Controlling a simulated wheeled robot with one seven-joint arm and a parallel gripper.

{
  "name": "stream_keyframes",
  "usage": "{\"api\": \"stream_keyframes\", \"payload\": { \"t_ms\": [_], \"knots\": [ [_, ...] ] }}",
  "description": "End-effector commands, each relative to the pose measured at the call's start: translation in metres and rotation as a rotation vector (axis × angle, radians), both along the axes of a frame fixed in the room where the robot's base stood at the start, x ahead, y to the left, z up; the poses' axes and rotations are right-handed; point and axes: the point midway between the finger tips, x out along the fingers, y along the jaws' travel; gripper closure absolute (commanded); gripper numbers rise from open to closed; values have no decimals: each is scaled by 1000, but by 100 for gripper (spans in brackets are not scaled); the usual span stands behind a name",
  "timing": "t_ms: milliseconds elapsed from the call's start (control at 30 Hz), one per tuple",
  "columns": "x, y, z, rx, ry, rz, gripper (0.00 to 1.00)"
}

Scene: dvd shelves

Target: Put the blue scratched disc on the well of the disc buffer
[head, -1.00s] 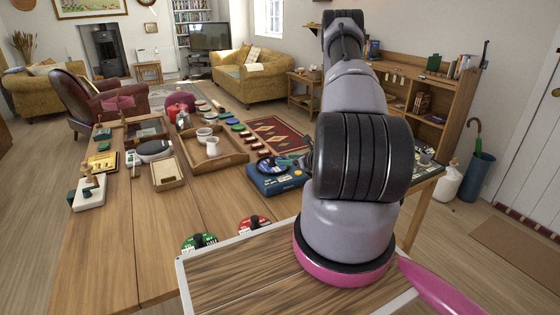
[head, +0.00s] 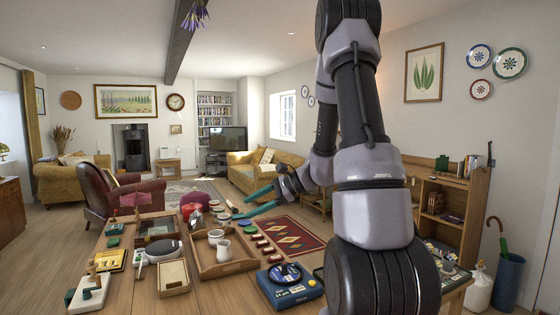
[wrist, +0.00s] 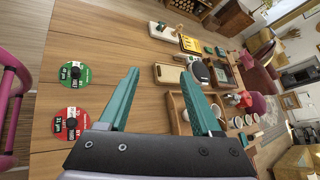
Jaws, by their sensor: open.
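The blue disc buffer (head: 270,296) stands on the table at the lower middle of the head view. A dark blue disc (head: 275,271) with a black knob lies on top of it; I cannot make out scratches or whether it sits fully in the well. My gripper (head: 237,207) is open and empty, its teal fingers spread above the table beyond the buffer. In the wrist view the open fingers (wrist: 160,67) have nothing between them, and the buffer is not seen there.
A green disc (wrist: 83,75) and a red disc (wrist: 80,123), each with a black knob, lie on the table in the wrist view. A wooden tray with mugs (head: 225,268) stands left of the buffer. Small boxes and several round pieces crowd the far table.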

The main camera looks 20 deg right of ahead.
Motion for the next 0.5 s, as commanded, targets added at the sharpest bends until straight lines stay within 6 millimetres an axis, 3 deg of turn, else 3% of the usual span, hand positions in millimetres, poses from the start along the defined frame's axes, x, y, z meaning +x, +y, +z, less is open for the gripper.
{"api": "stream_keyframes", "payload": {
  "t_ms": [33, 233, 500],
  "knots": [
    [-16, 14, 21, -68, -41, 76, 35],
    [-83, 41, 72, -359, -178, 331, 35],
    [-162, 38, 122, -799, -419, 562, 35]
  ]
}}
